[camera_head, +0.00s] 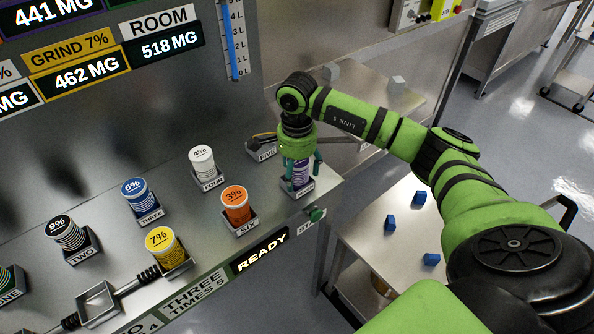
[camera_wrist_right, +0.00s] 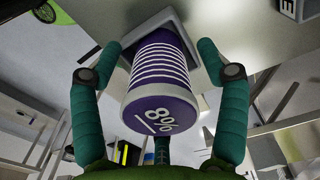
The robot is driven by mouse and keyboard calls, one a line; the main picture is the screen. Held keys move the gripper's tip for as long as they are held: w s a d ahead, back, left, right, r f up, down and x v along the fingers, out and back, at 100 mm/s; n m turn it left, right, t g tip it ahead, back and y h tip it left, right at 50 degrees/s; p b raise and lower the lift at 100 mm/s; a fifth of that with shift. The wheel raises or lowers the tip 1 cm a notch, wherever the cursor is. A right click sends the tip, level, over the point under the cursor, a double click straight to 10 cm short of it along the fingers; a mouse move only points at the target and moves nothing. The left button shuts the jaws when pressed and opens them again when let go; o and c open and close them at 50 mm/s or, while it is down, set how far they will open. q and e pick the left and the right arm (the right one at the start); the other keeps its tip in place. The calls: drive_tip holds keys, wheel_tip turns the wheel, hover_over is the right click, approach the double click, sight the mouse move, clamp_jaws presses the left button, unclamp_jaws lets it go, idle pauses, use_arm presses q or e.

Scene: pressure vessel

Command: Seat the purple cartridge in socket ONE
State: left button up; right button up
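The purple cartridge (camera_head: 300,176) stands in a socket at the right end of the steel counter; that socket's label is too small to read surely. In the right wrist view the purple cartridge (camera_wrist_right: 162,75) has white rings and an "8%" cap facing my camera. My right gripper (camera_head: 302,168) is over it, pointing down. In the right wrist view its teal fingers (camera_wrist_right: 160,75) stand on both sides of the cartridge, with gaps between. Socket ONE (camera_head: 12,296) is at the left edge, partly cut off, with a dark striped cartridge (camera_head: 8,277) in it. My left gripper is out of view.
Labelled sockets hold cartridges: black 9% (camera_head: 66,232), blue 6% (camera_head: 137,194), white 4% (camera_head: 202,160), orange 3% (camera_head: 236,204) and yellow 7% (camera_head: 163,246). An empty square frame (camera_head: 98,303) is at front left. A side table (camera_head: 380,262) bears blue blocks.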

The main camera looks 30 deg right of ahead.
drive_tip(key=c, duration=1.1)
drive_tip(key=shift+c, duration=0.2)
